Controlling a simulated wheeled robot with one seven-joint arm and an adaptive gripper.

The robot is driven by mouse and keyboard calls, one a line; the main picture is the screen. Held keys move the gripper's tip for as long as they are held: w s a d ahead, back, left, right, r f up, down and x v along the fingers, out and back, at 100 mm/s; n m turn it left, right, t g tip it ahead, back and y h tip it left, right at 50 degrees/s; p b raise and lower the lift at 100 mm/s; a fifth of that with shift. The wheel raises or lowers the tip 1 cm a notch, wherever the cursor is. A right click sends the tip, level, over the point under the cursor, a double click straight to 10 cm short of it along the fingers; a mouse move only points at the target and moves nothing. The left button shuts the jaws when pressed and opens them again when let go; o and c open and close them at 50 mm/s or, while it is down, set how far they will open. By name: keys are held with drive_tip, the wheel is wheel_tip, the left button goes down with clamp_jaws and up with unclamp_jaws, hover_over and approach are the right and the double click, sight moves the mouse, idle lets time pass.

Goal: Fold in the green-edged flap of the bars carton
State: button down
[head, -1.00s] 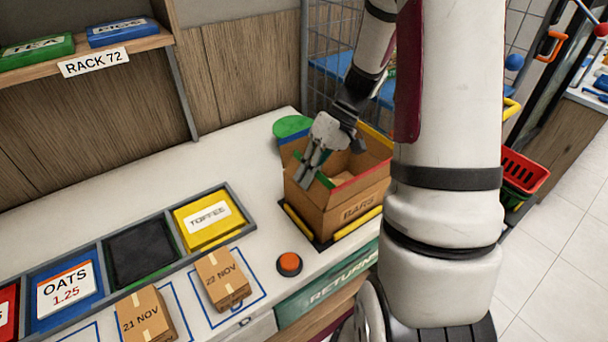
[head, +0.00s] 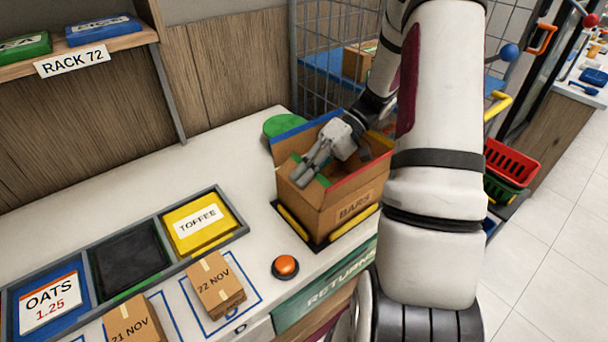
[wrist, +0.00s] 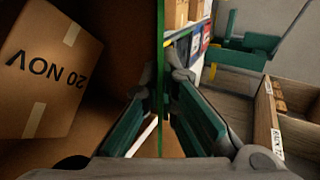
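The bars carton (head: 335,212) stands open on the counter, with its label facing front. Its green-edged flap (head: 322,181) is on the left side. My gripper (head: 304,173) comes from over the carton's opening, with its fingers slanting down left to this flap. In the wrist view the flap's green edge (wrist: 160,35) runs upright between my fingertips (wrist: 161,85), one finger on each side, closed in on it. The flap's exact tilt is hard to tell. A small box marked 20 NOV (wrist: 48,75) lies inside the carton. The blue-edged flap (head: 300,127) and red-edged flap (head: 350,175) stick up.
An orange button (head: 285,266) sits on the counter in front of the carton. A green disc (head: 284,125) is behind it. Boxes marked 22 NOV (head: 215,285) and 21 NOV (head: 132,325) and the toffee bin (head: 200,222) lie to the left. A wire cage stands behind.

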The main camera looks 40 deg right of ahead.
drive_tip(key=c, duration=1.9)
unclamp_jaws()
drive_tip(key=shift+d, duration=0.1)
drive_tip(key=v, duration=0.7)
drive_tip(key=shift+d, duration=0.15)
